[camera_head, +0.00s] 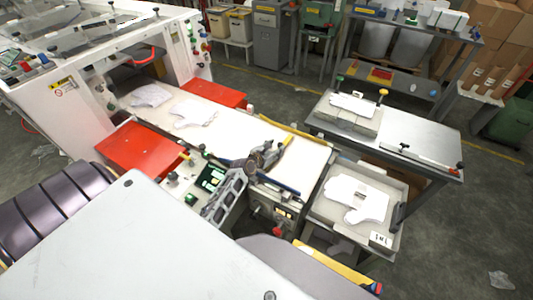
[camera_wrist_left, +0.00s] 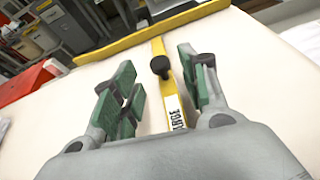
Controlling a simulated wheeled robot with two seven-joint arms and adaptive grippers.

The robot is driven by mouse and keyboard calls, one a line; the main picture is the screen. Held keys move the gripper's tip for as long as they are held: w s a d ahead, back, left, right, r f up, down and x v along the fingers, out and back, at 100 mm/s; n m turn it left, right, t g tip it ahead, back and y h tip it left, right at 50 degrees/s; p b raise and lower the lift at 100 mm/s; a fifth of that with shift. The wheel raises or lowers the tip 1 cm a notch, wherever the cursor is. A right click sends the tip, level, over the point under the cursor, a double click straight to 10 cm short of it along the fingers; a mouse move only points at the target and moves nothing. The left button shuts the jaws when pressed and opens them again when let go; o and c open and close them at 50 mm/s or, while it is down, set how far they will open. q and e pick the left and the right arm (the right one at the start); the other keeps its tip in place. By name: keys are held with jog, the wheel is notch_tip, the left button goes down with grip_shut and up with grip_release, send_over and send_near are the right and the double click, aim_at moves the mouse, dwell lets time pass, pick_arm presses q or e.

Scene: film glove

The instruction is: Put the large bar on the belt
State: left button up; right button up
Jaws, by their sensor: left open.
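The large bar (camera_wrist_left: 171,95) is yellow with a black knob and a label ending in "RGE". It lies across the cream belt (camera_wrist_left: 250,75), its far end close to the yellow strip along the belt's far edge. In the head view, a short yellow piece of the bar (camera_head: 287,140) shows just beyond my left gripper (camera_head: 270,157). The left wrist view shows the green-padded fingers of this gripper (camera_wrist_left: 160,80) apart, one on each side of the bar, with gaps between. The belt (camera_head: 305,150) is bare to the right of the gripper. My right gripper is out of view.
White glove shapes (camera_head: 193,112) lie farther left on the belt. Red plates (camera_head: 147,147) flank it by the white machine (camera_head: 75,85). A grey tray (camera_head: 322,213) with white glove shapes stands to the right. A metal table (camera_head: 405,132) with a fixture and a bar is behind it.

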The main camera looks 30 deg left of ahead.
pick_arm(q)
jog(key=shift+v, duration=3.35)
